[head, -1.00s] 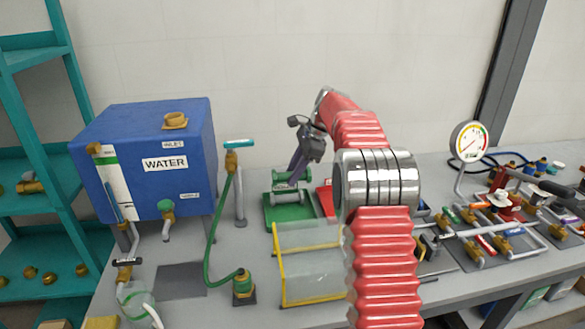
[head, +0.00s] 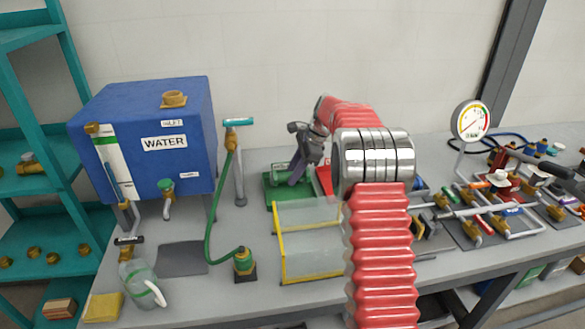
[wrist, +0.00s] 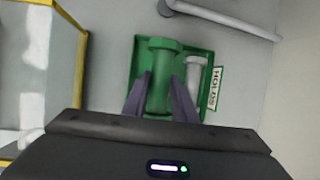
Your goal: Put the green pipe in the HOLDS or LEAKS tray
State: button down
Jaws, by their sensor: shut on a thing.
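The green pipe (wrist: 160,72), with hex-shaped ends, is between the two fingers of my gripper (wrist: 162,80), which is shut on it. In the wrist view it is over or inside the green HOLDS tray (wrist: 140,52); I cannot tell whether it touches the floor. A paler grey-green pipe (wrist: 195,75) lies beside it in the same tray, near the HOLDS label (wrist: 215,88). In the head view my gripper (head: 293,182) points down at the green tray (head: 270,203). A red tray (head: 325,180), mostly hidden by my arm, stands just right of it.
A clear guard with yellow edges (head: 279,260) stands in front of the trays. The blue water tank (head: 140,150) and a teal-handled standpipe (head: 239,165) are to the left. Pipework (head: 480,215) and a gauge (head: 470,121) are to the right.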

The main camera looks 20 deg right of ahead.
jog(key=shift+f, duration=3.25)
jog(key=shift+a+f, duration=0.1)
jog(key=shift+f, duration=0.15)
jog(key=c, duration=1.4)
grip_release()
jog(key=shift+o, duration=0.2)
jog(key=shift+s, duration=0.1)
jog(key=v, duration=1.3)
jog(key=shift+r, duration=0.3)
